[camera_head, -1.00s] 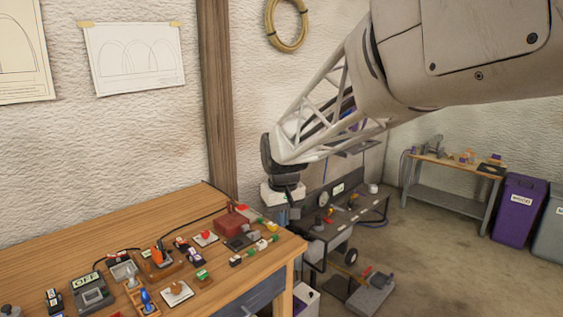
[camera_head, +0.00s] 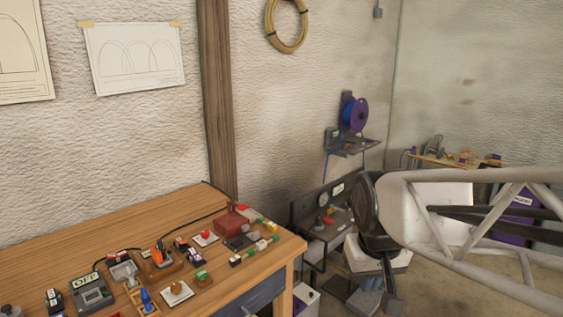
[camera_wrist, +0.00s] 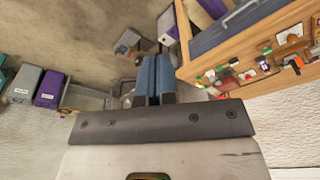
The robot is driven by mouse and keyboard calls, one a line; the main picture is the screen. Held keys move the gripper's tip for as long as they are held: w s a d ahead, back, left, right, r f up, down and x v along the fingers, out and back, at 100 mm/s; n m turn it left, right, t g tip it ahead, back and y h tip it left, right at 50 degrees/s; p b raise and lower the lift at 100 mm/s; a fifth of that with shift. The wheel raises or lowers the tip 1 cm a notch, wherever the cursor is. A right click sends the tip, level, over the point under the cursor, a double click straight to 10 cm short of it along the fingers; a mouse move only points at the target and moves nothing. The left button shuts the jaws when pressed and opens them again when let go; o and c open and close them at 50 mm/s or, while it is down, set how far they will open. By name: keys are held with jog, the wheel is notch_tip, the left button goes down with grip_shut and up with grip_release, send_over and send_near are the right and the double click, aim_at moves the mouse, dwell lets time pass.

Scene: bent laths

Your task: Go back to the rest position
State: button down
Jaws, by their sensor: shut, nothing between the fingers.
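My gripper (camera_head: 378,298) hangs at the end of my arm on the right of the head view, to the right of the wooden workbench and over the floor. In the wrist view its two blue-grey fingers (camera_wrist: 154,78) lie side by side, shut, with nothing between them. It touches nothing that I can see.
The wooden workbench (camera_head: 130,217) at lower left carries several small items, among them a grey box marked OFF (camera_head: 91,291) and a red box (camera_head: 230,222). A dark machine bench (camera_head: 320,216) stands behind my gripper. Purple (camera_wrist: 48,89) and grey (camera_wrist: 23,83) bins stand farther off.

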jog(key=s+d+f+m, duration=0.1)
jog(key=s+d+f, duration=0.2)
jog(key=s, duration=0.6)
